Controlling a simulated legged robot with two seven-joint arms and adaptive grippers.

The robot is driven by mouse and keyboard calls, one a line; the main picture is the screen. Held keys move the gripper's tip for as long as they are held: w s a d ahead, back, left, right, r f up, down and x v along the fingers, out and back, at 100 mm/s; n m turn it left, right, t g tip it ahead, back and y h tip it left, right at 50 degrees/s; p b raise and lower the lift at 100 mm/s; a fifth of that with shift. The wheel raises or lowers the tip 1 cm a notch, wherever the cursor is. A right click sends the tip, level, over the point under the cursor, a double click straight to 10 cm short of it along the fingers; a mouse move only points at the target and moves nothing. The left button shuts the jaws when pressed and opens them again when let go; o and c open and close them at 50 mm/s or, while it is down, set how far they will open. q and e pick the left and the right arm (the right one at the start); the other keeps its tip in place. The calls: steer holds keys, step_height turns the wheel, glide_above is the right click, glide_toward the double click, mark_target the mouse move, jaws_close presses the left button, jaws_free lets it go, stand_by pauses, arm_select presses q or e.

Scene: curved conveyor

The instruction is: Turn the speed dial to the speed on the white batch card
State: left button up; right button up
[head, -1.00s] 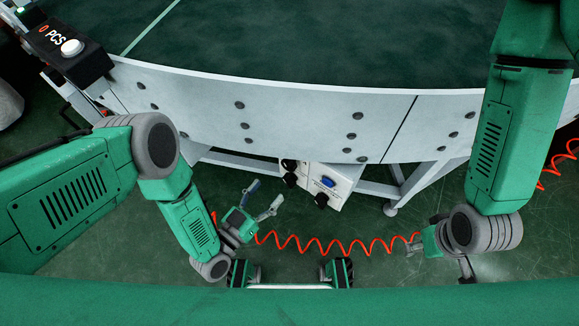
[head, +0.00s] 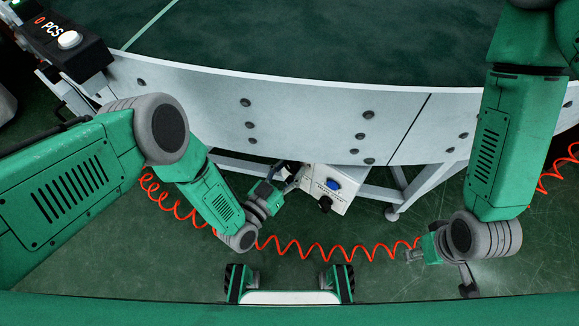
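A white control box (head: 338,188) hangs under the conveyor's edge, with a blue part (head: 334,183) on its face and a black knob (head: 325,203) at its lower edge. My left gripper (head: 289,172) is at the box's left side, where dark knob-like parts are largely covered by its fingers. I cannot tell whether the fingers touch or close on a knob. Dial markings are too small to read. No white batch card can be made out. My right gripper (head: 440,268) is low at the right, apart from the box, its fingers spread and empty.
The curved conveyor (head: 300,118) fills the upper view with a white side wall. A black counter box (head: 62,45) marked PCS, with a white button, stands upper left. A red coiled cable (head: 310,247) crosses below the control box. A conveyor leg (head: 398,200) stands right of it.

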arm_select(q)
steer(key=shift+w, duration=0.1)
steer(key=c, duration=0.3)
steer(key=shift+d, duration=0.3)
steer(key=shift+c, duration=0.2)
steer(key=shift+a+n, duration=0.15)
steer(key=shift+n, duration=0.85)
steer(key=n+b, duration=0.1)
steer(key=n, duration=0.3)
steer(key=shift+n+b, duration=0.65)
steer(key=shift+n, duration=0.85)
arm_select(e)
steer(key=shift+d+f, duration=0.2)
steer(key=shift+f, duration=0.45)
steer(key=shift+d+f, duration=0.15)
steer(key=shift+f, duration=0.45)
arm_select(q)
steer(key=o, duration=1.2)
steer(key=shift+c, duration=0.2)
arm_select(e)
steer(key=shift+a, duration=0.1)
